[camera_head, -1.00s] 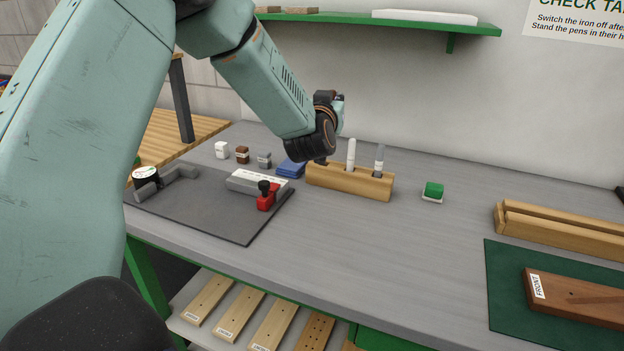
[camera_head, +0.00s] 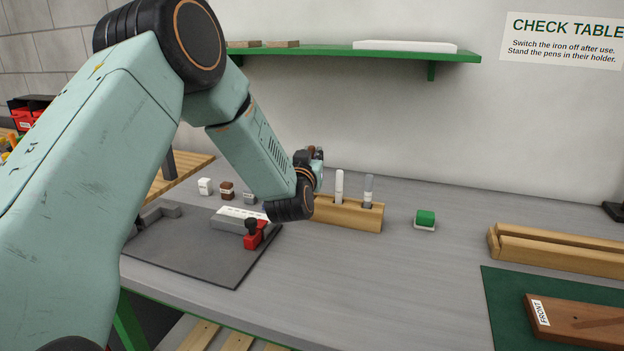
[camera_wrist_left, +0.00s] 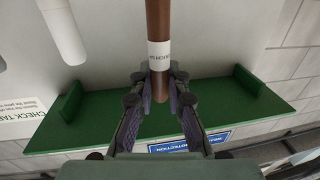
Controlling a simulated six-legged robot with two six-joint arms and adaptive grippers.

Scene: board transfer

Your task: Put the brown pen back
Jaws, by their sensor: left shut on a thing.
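The brown pen (camera_wrist_left: 158,22) with a white label is between the fingers of my left gripper (camera_wrist_left: 160,85) in the left wrist view. The gripper is shut on it. In the head view my left gripper (camera_head: 313,160) is at the left end of the wooden pen holder (camera_head: 347,215), and only a small brown bit of the pen shows. The holder bears a white pen (camera_head: 339,187) and a grey pen (camera_head: 368,190), both upright. My arm hides the holder's left end, so I cannot tell whether the brown pen touches it. My right gripper is not in view.
A grey mat (camera_head: 190,253) with a red clamp (camera_head: 256,236) lies left. A wooden rail (camera_head: 560,247) and a green mat (camera_head: 500,310) are at the right. A green shelf (camera_head: 340,52) hangs above.

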